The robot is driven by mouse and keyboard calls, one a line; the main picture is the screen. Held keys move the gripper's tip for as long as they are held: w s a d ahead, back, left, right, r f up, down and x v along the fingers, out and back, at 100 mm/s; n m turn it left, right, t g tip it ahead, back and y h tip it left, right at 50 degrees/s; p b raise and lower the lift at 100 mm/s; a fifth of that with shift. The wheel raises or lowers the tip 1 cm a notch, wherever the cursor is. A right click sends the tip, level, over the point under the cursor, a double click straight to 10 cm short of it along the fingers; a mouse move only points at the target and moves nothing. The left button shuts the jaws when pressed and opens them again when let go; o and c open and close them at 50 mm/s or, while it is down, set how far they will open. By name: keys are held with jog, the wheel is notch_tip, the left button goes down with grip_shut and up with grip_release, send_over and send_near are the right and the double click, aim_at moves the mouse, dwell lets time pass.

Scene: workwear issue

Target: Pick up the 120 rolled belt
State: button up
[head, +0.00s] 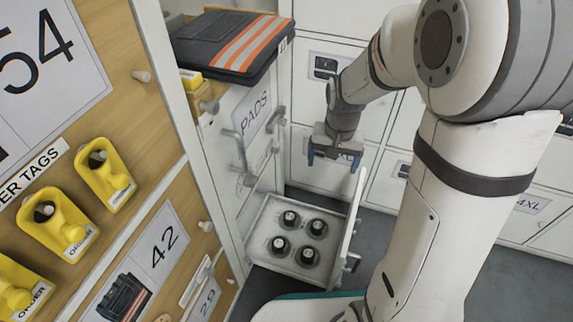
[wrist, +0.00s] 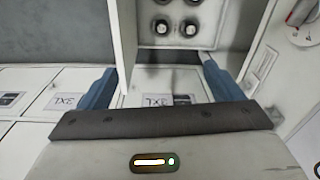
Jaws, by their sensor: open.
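Several dark rolled belts with pale round tops stand upright in an open white drawer (head: 299,237): back left (head: 290,218), back right (head: 318,228), front left (head: 280,246) and front right (head: 307,256). Their size marks are too small to read, so I cannot tell which is the 120. My gripper (head: 333,160) is open and empty, higher than the drawer and beyond its far end. In the wrist view, two belts, one left (wrist: 161,27) and one right (wrist: 190,27), show whole near the top edge, beyond my open fingertips (wrist: 157,65).
The drawer's white front panel (head: 352,218) stands up on the right. A PADS drawer (head: 252,115) with metal handles is above it, and dark folded workwear with orange stripes (head: 235,42) lies on top. Yellow ORDER tags (head: 58,222) hang at left. Grey floor lies around the open drawer.

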jog(key=w+a+f+m+p, duration=0.1)
jog(key=w+a+f+m, duration=0.15)
jog(key=w+f, duration=0.55)
jog(key=m+p, duration=0.2)
jog(key=m, duration=0.2)
send_over(290, 215)
jog(key=d, duration=0.1)
jog(key=shift+g, duration=0.3)
notch_tip(290, 215, down, 32)
jog(key=shift+s+f, duration=0.1)
jog(key=shift+s, duration=0.05)
jog(key=f+b, duration=0.1)
jog(key=f, duration=0.1)
jog(key=f+b, duration=0.1)
jog(key=f, duration=0.1)
jog(key=a+f+b, duration=0.1)
jog(key=shift+f, duration=0.4)
jog(key=shift+r, duration=0.1)
jog(key=c, duration=1.2)
jog(key=shift+o, duration=0.2)
jog(key=shift+r, duration=0.1)
